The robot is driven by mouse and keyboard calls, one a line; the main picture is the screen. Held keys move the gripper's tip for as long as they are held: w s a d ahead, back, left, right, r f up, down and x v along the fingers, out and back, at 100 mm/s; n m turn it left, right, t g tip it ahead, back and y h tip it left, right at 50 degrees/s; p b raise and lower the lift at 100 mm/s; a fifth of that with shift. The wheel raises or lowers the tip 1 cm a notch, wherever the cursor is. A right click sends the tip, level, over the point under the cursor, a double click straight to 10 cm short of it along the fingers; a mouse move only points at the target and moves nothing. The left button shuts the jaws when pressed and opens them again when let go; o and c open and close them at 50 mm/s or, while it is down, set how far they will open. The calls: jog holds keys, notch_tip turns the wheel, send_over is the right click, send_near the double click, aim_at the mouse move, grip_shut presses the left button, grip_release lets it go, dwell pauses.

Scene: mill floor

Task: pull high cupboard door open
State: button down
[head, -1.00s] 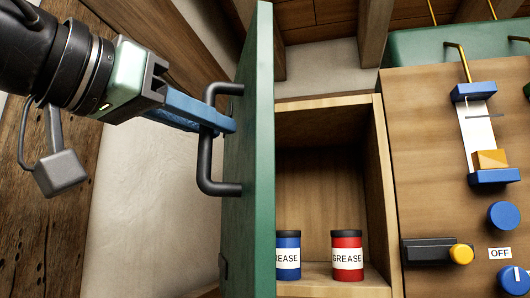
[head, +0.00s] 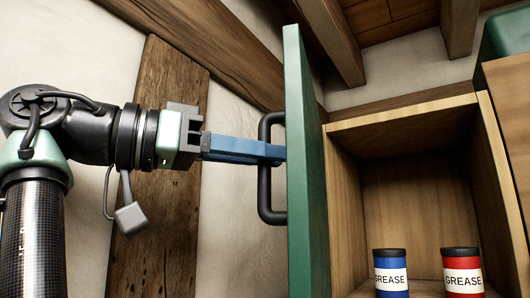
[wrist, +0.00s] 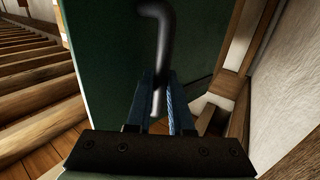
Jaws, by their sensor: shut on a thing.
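The green cupboard door (head: 305,170) stands wide open, seen nearly edge-on in the head view, with the cupboard inside (head: 405,190) showing to its right. Its black bar handle (head: 264,195) is on the face toward my arm. My gripper (head: 275,152) has its blue fingers shut on the handle. In the wrist view the two fingers (wrist: 163,105) lie either side of the dark handle (wrist: 157,40), with the green door (wrist: 110,60) behind. The fingertips are partly hidden by the door and handle in the head view.
A blue grease tin (head: 391,272) and a red grease tin (head: 462,272) stand inside the cupboard. A wooden post (head: 160,170) runs up the pale wall behind my arm. Roof beams (head: 330,40) cross above the door.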

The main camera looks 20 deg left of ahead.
jog(key=c, duration=0.8)
grip_release()
jog(key=shift+d, duration=0.1)
